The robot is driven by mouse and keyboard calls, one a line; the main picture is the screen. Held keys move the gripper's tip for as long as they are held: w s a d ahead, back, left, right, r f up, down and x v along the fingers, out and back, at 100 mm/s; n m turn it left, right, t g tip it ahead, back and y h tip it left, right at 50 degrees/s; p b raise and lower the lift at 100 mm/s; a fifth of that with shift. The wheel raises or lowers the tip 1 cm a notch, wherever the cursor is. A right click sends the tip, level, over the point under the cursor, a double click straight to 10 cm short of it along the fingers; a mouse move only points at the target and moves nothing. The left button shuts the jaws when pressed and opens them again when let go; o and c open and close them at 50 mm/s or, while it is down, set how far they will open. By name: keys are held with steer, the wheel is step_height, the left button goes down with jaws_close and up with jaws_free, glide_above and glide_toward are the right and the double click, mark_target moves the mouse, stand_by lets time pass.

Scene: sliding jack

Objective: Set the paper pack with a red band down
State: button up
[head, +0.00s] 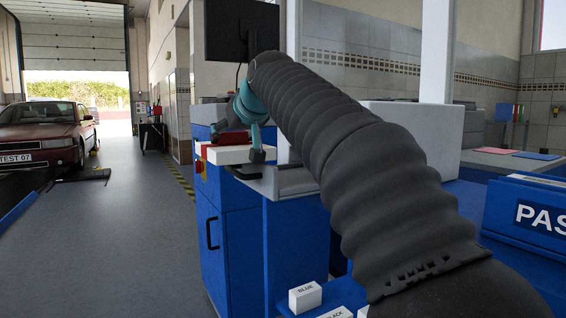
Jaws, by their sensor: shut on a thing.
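The paper pack with a red band (232,155) is a flat white block in the head view, left of centre, with red showing at its left end and on its top. My gripper (240,146), teal with dark fingers, is shut on it from above. The pack is at the height of the blue cabinet's top. I cannot tell whether its underside touches the surface, and my arm hides part of the area behind it.
The blue cabinet (228,235) has a grey ledge (285,182) beside the pack. A dark monitor (228,32) stands behind. A white box labelled BLUE (305,297) and a blue PASS tray (530,215) are nearer. Open floor (125,230) and a red car (42,135) lie left.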

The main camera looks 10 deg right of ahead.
steer(key=w+d+f, duration=0.1)
steer(key=d, duration=0.3)
steer(key=w+d, duration=0.1)
steer(key=d, duration=0.3)
steer(key=w+d+f, duration=0.1)
steer(key=d, duration=0.2)
steer(key=shift+w+d+f, duration=0.3)
steer(key=shift+w+d, duration=0.05)
steer(key=shift+d, duration=0.05)
steer(key=shift+f+b, duration=0.4)
steer(key=shift+f, duration=1.6)
steer(key=shift+d+f, duration=0.15)
steer(key=shift+d, duration=0.05)
steer(key=shift+f, duration=0.1)
steer(key=o, duration=1.5)
steer(key=shift+c, duration=0.2)
